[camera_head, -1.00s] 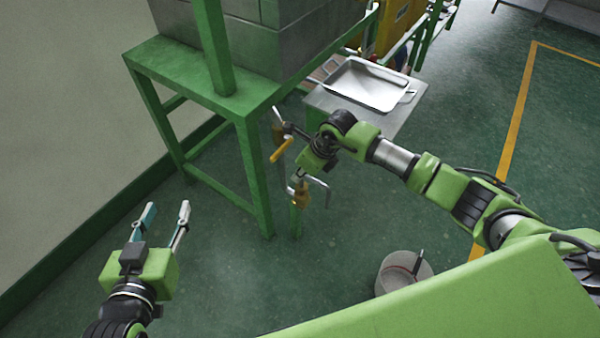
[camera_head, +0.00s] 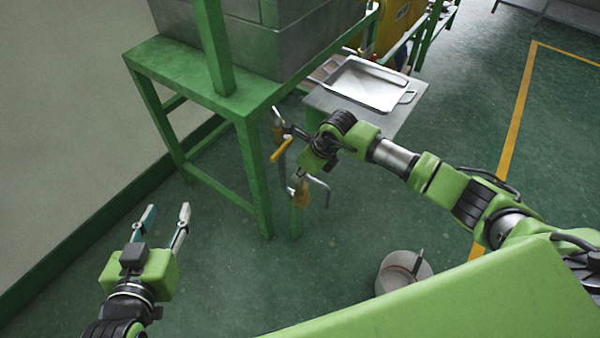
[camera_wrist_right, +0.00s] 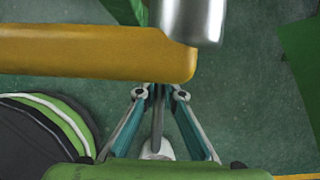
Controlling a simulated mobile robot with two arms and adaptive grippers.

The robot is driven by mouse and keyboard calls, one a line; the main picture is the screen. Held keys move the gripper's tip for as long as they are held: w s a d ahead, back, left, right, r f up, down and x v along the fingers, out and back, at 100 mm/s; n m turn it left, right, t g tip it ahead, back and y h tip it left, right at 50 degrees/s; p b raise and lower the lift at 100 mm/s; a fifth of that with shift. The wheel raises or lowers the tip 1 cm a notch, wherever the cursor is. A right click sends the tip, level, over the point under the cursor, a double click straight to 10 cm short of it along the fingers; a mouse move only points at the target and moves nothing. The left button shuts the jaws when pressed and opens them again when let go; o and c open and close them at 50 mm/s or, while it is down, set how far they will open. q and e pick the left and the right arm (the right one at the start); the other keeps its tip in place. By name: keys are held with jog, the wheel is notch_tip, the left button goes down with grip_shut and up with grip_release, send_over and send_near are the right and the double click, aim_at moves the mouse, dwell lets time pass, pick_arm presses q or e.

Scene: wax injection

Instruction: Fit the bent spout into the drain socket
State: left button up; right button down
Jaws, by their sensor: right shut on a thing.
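The bent spout (camera_head: 320,187), a thin grey hooked tube, shows below my right gripper (camera_head: 299,177) in the head view, beside a brass-coloured piece (camera_head: 301,196). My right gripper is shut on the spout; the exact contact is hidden. In the right wrist view the fingers (camera_wrist_right: 157,92) converge just under a yellow lever (camera_wrist_right: 90,52), which covers what lies beyond. That lever (camera_head: 282,150) hangs at the valve pipe beside the green stand. I cannot make out the drain socket's opening or whether the spout touches it. My left gripper (camera_head: 165,228) is open and empty at lower left.
A small grey table (camera_head: 330,103) with a metal tray (camera_head: 365,82) stands behind my right arm. A round pale bucket (camera_head: 388,276) stands on the floor. A metal cylinder (camera_wrist_right: 190,18) shows above the yellow lever.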

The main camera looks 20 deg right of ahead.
aim_at(301, 187)
pick_arm(q)
jog(key=shift+s+f, duration=0.2)
jog(key=shift+f, duration=0.05)
dwell(0.4)
jog(key=shift+w+r, duration=0.1)
jog(key=shift+r, duration=0.1)
pick_arm(e)
jog(key=shift+f, duration=0.1)
jog(key=shift+f, duration=0.15)
pick_arm(q)
jog(key=shift+w+d+r+t, duration=0.1)
jog(key=shift+w+r+t, duration=0.15)
jog(key=shift+r, duration=0.25)
jog(key=shift+w+d+r+t, duration=0.1)
jog(key=shift+w+r+t, duration=0.15)
jog(key=shift+r, duration=0.25)
jog(key=shift+w+d+r+t+h+b, duration=0.15)
jog(key=shift+r+t+h+b, duration=0.15)
jog(key=shift+r, duration=0.2)
pick_arm(e)
jog(key=shift+f, duration=0.25)
pick_arm(q)
jog(key=shift+w+d+r+t, duration=0.15)
jog(key=shift+r+t, duration=0.15)
jog(key=shift+r, duration=0.25)
pick_arm(e)
jog(key=shift+f, duration=0.15)
pick_arm(q)
jog(key=shift+r, duration=0.1)
